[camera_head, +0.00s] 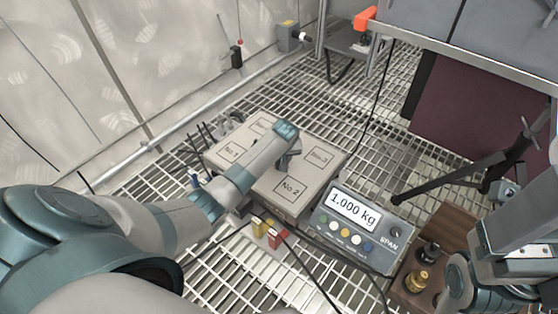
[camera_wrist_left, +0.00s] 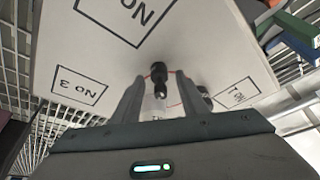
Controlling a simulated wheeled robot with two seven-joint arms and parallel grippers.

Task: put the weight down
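The scale's pale platform (camera_head: 215,157) has squares marked No 1, No 2 and No 3, and another partly covered by my arm. My left gripper (camera_head: 289,158) reaches down over the middle of the platform. In the left wrist view, a small weight with a black knob (camera_wrist_left: 158,78) stands between the two fingers (camera_wrist_left: 160,95). A gap shows on both sides of the knob, so the fingers look open around it. In the head view the weight is hidden by the gripper. The scale's display (camera_head: 353,211) reads 1.000 kg. My right gripper (camera_head: 455,285) is at the lower right, its fingers unclear.
A wooden block (camera_head: 448,226) holds a black weight (camera_head: 428,252) and a brass weight (camera_head: 418,280) beside my right gripper. A black tripod (camera_head: 480,177) stands at the right. Cables and red and yellow connectors (camera_head: 268,232) lie in front of the platform. The floor is open grating.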

